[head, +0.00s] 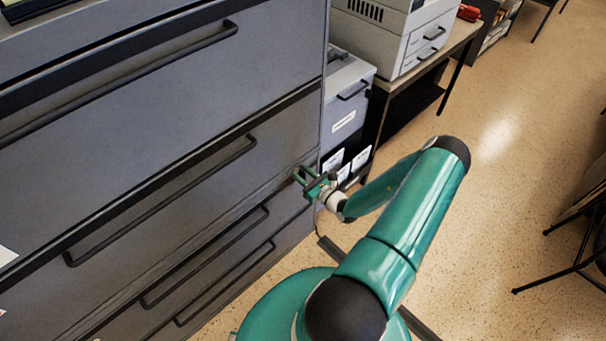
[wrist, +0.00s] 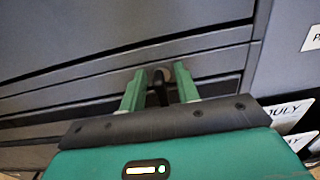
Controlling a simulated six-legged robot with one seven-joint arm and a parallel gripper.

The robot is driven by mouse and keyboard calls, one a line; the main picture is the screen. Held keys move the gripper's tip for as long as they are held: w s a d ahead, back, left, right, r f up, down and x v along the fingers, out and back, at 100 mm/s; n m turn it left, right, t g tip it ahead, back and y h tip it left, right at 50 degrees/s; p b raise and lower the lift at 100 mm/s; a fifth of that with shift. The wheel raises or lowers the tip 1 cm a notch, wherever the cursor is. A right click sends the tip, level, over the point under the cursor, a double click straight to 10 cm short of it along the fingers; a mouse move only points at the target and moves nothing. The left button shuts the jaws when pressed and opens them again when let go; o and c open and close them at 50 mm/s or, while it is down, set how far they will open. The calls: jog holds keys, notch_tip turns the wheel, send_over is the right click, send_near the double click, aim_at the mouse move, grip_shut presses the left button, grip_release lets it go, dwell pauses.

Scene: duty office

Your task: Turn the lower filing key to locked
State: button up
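The grey filing cabinet (head: 150,120) fills the left of the head view, with wide drawers and dark bar handles. My gripper (head: 303,176) is at the cabinet's right edge, low on its front. In the wrist view my gripper (wrist: 160,80) has its two green fingers apart. A small round lock with a dark key (wrist: 160,86) shows between the fingertips, with a gap visible on each side. The key's exact angle is hard to make out. In the head view the gripper hides the key.
A smaller grey cabinet (head: 345,110) with white labels stands right of the filing cabinet. A printer (head: 400,35) sits on a table beyond it. Speckled floor (head: 500,200) is open to the right, with dark chair legs (head: 560,272) at the far right.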

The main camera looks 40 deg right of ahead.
grip_shut()
